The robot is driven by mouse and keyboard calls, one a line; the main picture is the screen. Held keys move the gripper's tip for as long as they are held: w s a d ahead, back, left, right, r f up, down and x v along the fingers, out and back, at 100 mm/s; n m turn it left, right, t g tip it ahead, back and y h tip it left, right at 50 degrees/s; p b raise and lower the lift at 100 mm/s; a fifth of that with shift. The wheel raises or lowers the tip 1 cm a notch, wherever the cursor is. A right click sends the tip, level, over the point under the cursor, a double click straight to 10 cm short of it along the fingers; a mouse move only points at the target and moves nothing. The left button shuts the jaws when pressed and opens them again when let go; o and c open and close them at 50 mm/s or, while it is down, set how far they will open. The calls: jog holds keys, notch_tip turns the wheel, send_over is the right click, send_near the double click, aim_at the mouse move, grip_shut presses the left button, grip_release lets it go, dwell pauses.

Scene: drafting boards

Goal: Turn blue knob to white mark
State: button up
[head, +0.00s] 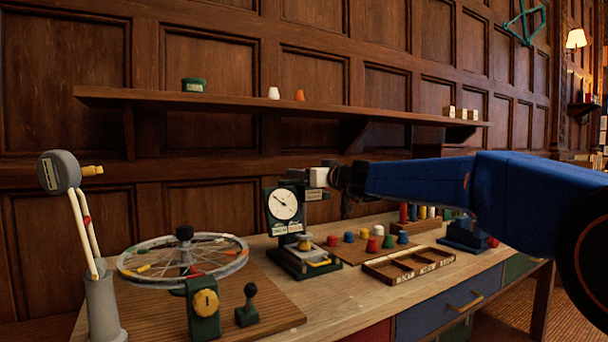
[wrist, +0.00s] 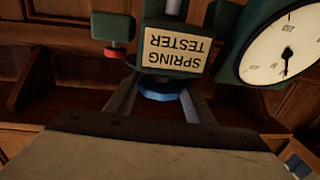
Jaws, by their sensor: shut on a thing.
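The spring tester (head: 284,212) is a dark green stand with a round white dial, on the bench. In the wrist view, upside down, its label (wrist: 180,50) and part of its dial (wrist: 286,46) show. The blue knob (wrist: 160,93) is under the label, between the fingers of my gripper (wrist: 158,86), which is shut on it. In the head view my gripper (head: 301,175) reaches the tester's top from the right, and the blue knob cannot be made out. I cannot make out a white mark in either view.
A smaller red knob (wrist: 115,51) sits beside the label. A spoked wheel (head: 183,258) lies left of the tester. Coloured caps (head: 349,237) and a wooden tray (head: 409,264) are to its right. A wall shelf (head: 240,103) runs above.

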jog(key=shift+n+g+y, duration=0.3)
jog(key=n+g+y, duration=0.3)
jog(key=g, duration=0.1)
jog(key=shift+w+d+f+n+g+y, duration=0.1)
jog(key=shift+w+n+g+y, duration=0.05)
jog(key=shift+n+g+y, duration=0.2)
jog(key=n+g+y, duration=0.1)
jog(key=n+g, duration=0.1)
jog(key=g, duration=0.1)
jog(key=n+g+y, duration=0.1)
jog(key=n+g, duration=0.1)
jog(key=g, duration=0.2)
jog(key=shift+n, duration=0.35)
jog(key=n+g, duration=0.4)
jog(key=g, duration=0.2)
jog(key=shift+n+g+h, duration=0.65)
jog(key=shift+n+g, duration=0.35)
jog(key=shift+g, duration=0.55)
jog(key=shift+n+g+h, duration=0.8)
jog(key=shift+n+g, duration=0.3)
jog(key=shift+g, duration=0.4)
jog(key=shift+s, duration=0.2)
jog(key=o, duration=1.1)
jog(key=shift+c, duration=0.2)
